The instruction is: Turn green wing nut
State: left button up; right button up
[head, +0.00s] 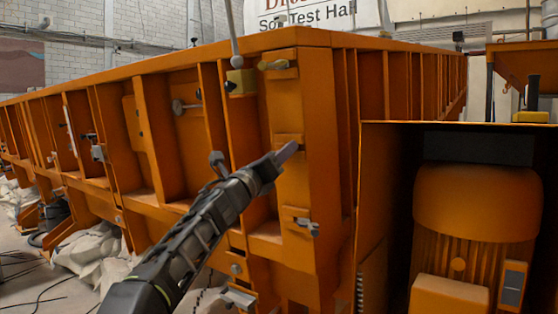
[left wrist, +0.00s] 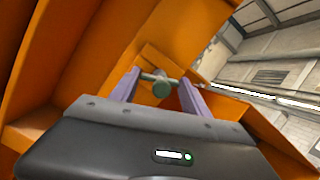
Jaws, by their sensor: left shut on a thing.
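My left gripper (head: 287,152) reaches up from the lower left to the corner post of the orange sandbed. In the left wrist view, its two purple-grey fingers (left wrist: 160,90) stand on either side of a grey-green wing nut (left wrist: 161,87) and are shut on its wings. The nut's round hub sits in the middle between the fingers, in front of an orange plate. In the head view the fingers and wrist hide this nut. My right gripper is in neither view.
On the same post, an olive-yellow wing nut (head: 275,65) sits above and a grey one (head: 306,226) below. A grey knob (head: 186,106) is on the panel to the left. The orange ribbed wall (head: 150,85) runs left. An orange motor housing (head: 476,203) stands at right.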

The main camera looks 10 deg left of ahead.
pick_arm(q)
jog(key=shift+w+f+m+h, duration=0.1)
jog(key=shift+m+h, duration=0.3)
jog(key=shift+m, duration=1)
jog(key=o, duration=1.4)
